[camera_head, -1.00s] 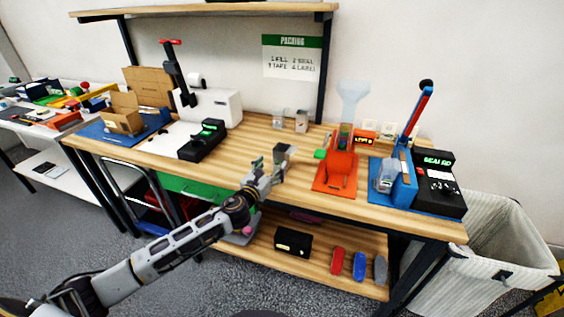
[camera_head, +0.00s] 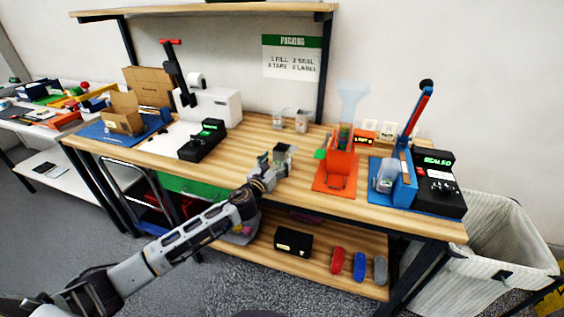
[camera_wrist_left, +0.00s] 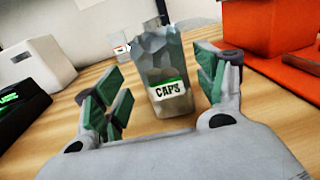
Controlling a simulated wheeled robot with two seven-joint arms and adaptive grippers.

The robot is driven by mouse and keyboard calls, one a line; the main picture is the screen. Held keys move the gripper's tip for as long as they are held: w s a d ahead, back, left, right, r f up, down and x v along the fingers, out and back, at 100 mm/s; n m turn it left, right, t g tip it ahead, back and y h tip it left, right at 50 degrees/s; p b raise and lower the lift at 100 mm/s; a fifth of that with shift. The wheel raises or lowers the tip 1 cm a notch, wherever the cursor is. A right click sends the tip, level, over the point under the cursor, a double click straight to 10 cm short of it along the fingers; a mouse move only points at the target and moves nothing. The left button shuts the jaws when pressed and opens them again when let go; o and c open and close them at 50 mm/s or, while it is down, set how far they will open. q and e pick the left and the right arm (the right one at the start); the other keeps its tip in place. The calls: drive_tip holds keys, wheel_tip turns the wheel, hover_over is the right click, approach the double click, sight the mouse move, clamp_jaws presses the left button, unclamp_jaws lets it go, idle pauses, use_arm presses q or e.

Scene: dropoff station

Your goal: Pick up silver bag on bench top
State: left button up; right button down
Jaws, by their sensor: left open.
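The silver bag (camera_wrist_left: 160,62) stands upright on the wooden bench top (camera_wrist_left: 70,115), with a green band and a white label reading CAPS. In the head view the bag (camera_head: 281,150) is small and partly hidden by my left gripper (camera_head: 276,160). In the left wrist view my left gripper (camera_wrist_left: 158,95) is open, with green-padded fingers to the left and right of the bag. The bag is in line with the gap between them, and I see clear space on both sides. My right gripper is not in view.
An orange stand (camera_head: 336,172) and a blue sealing device (camera_head: 402,185) are to the right. A black device (camera_head: 202,140) and a white machine (camera_head: 217,105) are to the left. Two small bags (camera_head: 279,118) (camera_head: 302,121) stand at the back.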

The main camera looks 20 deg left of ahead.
sight(278, 160)
use_arm(q)
drive_tip(key=shift+w+d+r, duration=0.1)
drive_tip(key=shift+w+d, duration=0.15)
drive_tip(key=shift+w, duration=0.5)
drive_tip(key=shift+w+d, duration=0.2)
drive_tip(key=shift+w, duration=1)
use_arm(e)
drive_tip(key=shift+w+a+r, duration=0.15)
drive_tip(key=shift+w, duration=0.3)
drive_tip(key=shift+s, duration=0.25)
use_arm(q)
drive_tip(key=shift+c, duration=1.1)
drive_tip(key=c, duration=0.8)
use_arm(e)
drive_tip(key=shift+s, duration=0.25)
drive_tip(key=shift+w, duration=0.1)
